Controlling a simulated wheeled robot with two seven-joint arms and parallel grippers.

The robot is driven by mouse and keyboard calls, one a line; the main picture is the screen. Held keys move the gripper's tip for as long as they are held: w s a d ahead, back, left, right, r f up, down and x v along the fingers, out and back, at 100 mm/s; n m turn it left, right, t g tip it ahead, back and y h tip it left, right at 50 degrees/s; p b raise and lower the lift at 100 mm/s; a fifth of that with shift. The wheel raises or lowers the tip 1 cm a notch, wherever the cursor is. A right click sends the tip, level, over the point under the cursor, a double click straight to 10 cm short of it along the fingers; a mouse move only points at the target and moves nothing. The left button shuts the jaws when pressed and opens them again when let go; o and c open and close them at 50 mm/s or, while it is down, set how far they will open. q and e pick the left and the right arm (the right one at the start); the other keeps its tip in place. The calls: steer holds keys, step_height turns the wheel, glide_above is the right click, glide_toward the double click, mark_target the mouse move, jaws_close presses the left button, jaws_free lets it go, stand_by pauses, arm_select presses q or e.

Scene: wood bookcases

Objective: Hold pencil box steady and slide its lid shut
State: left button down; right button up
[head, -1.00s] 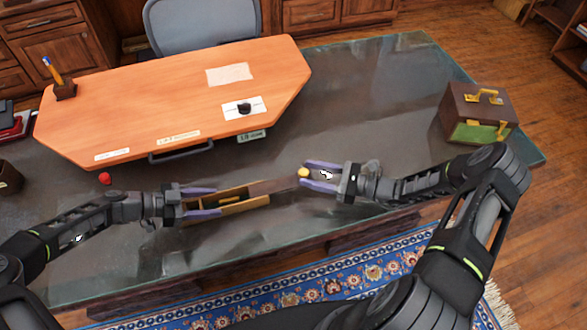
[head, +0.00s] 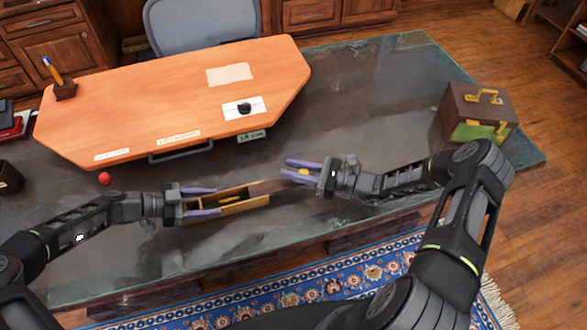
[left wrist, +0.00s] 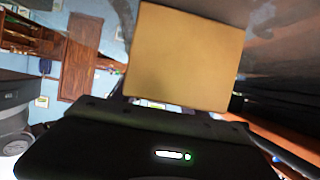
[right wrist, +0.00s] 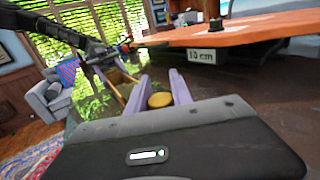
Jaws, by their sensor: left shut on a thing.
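The pencil box (head: 247,206) is a narrow tan wooden box near the desk's front edge, with its top partly open and something yellow inside. Its dark lid (head: 268,187) sticks out to the right. A round yellow knob (right wrist: 160,100) is at the lid's right end. My left gripper (head: 209,201) is shut on the box's left end, one finger on each long side. The box's tan end (left wrist: 185,55) fills the middle of the left wrist view. My right gripper (head: 294,172) is open, its purple fingers on either side of the knob, with small gaps showing in the right wrist view.
An orange board (head: 180,100) lies behind the box, with a dark handle (head: 180,151) on its near edge. A red ball (head: 105,179) lies behind my left forearm. A brown case (head: 480,113) stands at the right. Bare dark desktop (head: 370,100) lies between board and case.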

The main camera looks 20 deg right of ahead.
jaws_close()
stand_by(0.9)
